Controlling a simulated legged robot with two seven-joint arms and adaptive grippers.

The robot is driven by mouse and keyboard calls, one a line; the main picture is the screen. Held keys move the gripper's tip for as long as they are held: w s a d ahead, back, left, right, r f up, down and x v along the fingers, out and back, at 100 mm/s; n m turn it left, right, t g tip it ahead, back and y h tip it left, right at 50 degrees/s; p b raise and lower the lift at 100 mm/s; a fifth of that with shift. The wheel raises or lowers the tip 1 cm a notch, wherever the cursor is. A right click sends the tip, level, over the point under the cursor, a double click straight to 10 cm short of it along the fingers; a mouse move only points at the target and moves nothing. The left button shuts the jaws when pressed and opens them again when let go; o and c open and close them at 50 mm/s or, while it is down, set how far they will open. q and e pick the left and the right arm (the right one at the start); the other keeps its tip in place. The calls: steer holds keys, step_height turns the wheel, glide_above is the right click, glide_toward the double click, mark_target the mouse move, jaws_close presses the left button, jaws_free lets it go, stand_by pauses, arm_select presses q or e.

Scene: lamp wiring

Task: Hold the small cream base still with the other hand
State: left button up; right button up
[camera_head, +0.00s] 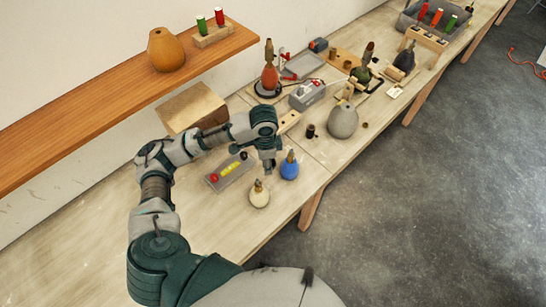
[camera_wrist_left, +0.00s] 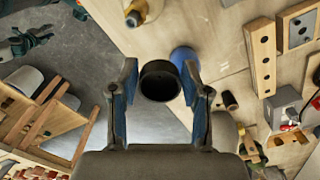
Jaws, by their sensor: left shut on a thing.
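The small cream base (camera_head: 259,194) stands upright near the table's front edge, with a brass-coloured top. It shows partly at the top of the left wrist view (camera_wrist_left: 142,10). My left gripper (camera_head: 268,170) is just above and beyond it, apart from it. In the left wrist view its fingers (camera_wrist_left: 160,84) are shut on a dark round cap (camera_wrist_left: 160,80). A blue base (camera_head: 289,166) stands right beside the gripper; it shows behind the cap in the left wrist view. Dark green parts at that view's upper left may be my right gripper (camera_wrist_left: 28,40); their state is unclear.
A grey tray (camera_head: 243,169) with red and yellow pieces lies left of the gripper. A grey base (camera_head: 342,122) and small dark parts stand to the right. A wooden box (camera_head: 190,106) and a shelf (camera_head: 100,80) are at the back left. The table's near left is clear.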

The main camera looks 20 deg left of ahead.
arm_select(q)
steer(key=s+r+m+p, duration=0.1)
steer(key=m, duration=0.1)
steer(key=s+a+r+m, duration=0.1)
steer(key=s+m, duration=0.1)
steer(key=m, duration=0.1)
steer(key=s+a+r+m+p, duration=0.1)
steer(key=m, duration=0.2)
steer(key=shift+s+a+r+p, duration=0.1)
steer(key=shift+s+p, duration=0.15)
steer(key=shift+p, duration=0.05)
arm_select(e)
steer(key=r, duration=0.1)
steer(key=a+r, duration=0.1)
steer(key=r, duration=0.1)
steer(key=shift+a+r, duration=0.1)
steer(key=shift+a, duration=0.15)
steer(key=shift+d, duration=0.1)
arm_select(q)
steer(key=shift+d+r+p, duration=0.15)
steer(key=shift+d+p, duration=0.05)
steer(key=shift+p, duration=0.2)
steer(key=shift+f, duration=0.25)
steer(key=shift+a+f+b, duration=0.15)
steer(key=shift+f, duration=0.8)
steer(key=shift+a+f+b, duration=0.15)
steer(key=shift+f, duration=0.9)
arm_select(e)
steer(key=shift+d+r, duration=0.1)
steer(key=shift+d, duration=0.2)
